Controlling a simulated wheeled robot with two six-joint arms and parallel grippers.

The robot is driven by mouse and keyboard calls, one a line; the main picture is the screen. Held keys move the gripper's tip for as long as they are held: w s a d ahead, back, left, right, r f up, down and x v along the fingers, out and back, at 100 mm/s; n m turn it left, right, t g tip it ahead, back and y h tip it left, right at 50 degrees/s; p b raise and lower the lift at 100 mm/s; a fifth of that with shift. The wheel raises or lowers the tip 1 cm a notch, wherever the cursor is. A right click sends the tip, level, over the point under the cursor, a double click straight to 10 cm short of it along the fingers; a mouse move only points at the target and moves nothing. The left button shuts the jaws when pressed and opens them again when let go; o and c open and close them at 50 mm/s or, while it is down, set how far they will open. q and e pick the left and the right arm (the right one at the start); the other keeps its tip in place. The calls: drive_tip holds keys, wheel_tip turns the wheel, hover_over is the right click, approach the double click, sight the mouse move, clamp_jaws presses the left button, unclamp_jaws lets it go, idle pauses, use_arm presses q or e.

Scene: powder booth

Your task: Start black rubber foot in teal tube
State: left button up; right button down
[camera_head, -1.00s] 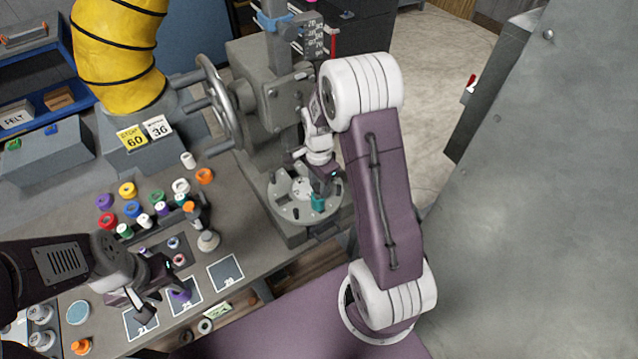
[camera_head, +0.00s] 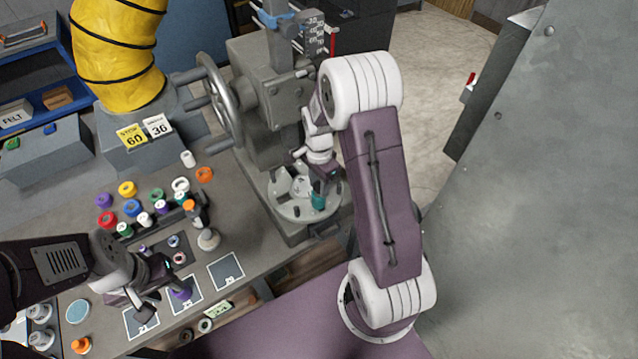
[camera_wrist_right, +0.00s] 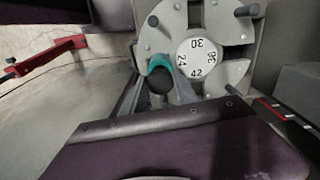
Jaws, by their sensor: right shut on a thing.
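The teal tube (camera_wrist_right: 158,62) stands on the grey round plate of the machine. It also shows in the head view (camera_head: 318,202), just below my right gripper (camera_head: 323,184). In the right wrist view, my right gripper (camera_wrist_right: 160,92) is shut on the black rubber foot (camera_wrist_right: 160,80). The foot overlaps the tube's mouth, with the teal rim curving around its far side. I cannot tell whether it has entered the tube. In the head view the foot is hidden by the gripper. My left gripper (camera_head: 160,298) is open, low over the bench near a purple piece (camera_head: 181,292).
The grey round plate (camera_head: 290,209) carries upright pegs and a white numbered dial (camera_wrist_right: 197,57). A handwheel (camera_head: 218,98) stands at its left. Several coloured caps and rings (camera_head: 133,208) crowd the bench. A numbered square (camera_head: 226,271) on the bench is bare.

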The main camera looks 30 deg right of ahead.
sight(319, 186)
drive_tip(key=shift+f+b, duration=0.5)
drive_tip(key=shift+f, duration=0.35)
drive_tip(key=c, duration=0.9)
unclamp_jaws()
drive_tip(key=shift+r, duration=0.25)
wheel_tip(319, 186, up, 9)
drive_tip(key=shift+f+b, duration=0.15)
drive_tip(key=shift+b, duration=0.95)
drive_tip(key=shift+f, duration=0.1)
